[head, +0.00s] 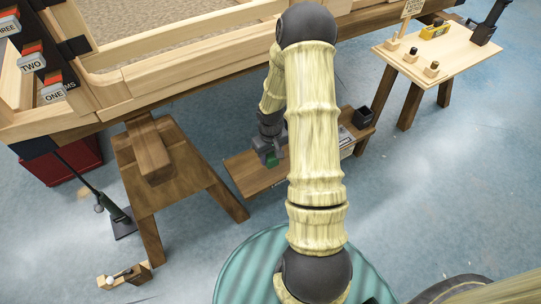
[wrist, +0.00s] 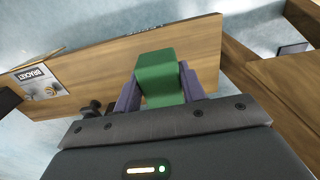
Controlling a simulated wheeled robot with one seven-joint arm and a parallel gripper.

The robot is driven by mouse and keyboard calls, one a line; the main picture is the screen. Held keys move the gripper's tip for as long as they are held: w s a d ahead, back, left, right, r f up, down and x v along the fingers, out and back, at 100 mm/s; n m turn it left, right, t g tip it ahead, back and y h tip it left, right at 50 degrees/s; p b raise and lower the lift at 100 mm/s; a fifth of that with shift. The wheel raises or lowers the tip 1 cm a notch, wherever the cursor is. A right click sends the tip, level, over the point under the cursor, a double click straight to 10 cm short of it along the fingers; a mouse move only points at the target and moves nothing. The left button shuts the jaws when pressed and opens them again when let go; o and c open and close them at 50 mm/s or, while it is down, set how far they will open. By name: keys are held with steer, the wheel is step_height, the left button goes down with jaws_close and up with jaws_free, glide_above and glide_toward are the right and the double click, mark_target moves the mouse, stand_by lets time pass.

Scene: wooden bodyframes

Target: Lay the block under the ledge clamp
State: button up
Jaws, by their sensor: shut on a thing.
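My gripper (head: 268,152) is low in front of the wooden bodyframe, over a low wooden shelf. It is shut on a green block (wrist: 160,72), which shows between the two purple-grey fingers (wrist: 160,90) in the wrist view. The block also shows as a small green patch in the head view (head: 272,159). The block appears to be above the shelf board (wrist: 100,75); I cannot tell whether it touches. I cannot pick out the ledge clamp with certainty. My arm hides part of the shelf and frame in the head view.
The bodyframe (head: 190,55) spans the top, on a brown trestle (head: 150,150). Labels ONE, TWO and THREE mark its left end. A red box (head: 48,168) stands below. A small light wooden table (head: 445,62) is at right. A BRACKET card (wrist: 40,82) lies on the shelf. Blue floor is open.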

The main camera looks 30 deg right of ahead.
stand_by(0.4)
steer(key=w+a+r+p, duration=0.1)
steer(key=w+a+r, duration=0.1)
steer(key=a+r, duration=0.2)
steer(key=w+a+r+p, duration=0.2)
steer(key=w+a+r, duration=0.1)
steer(key=a, duration=0.6)
steer(key=shift+a+r, duration=0.3)
steer(key=shift+r, duration=0.1)
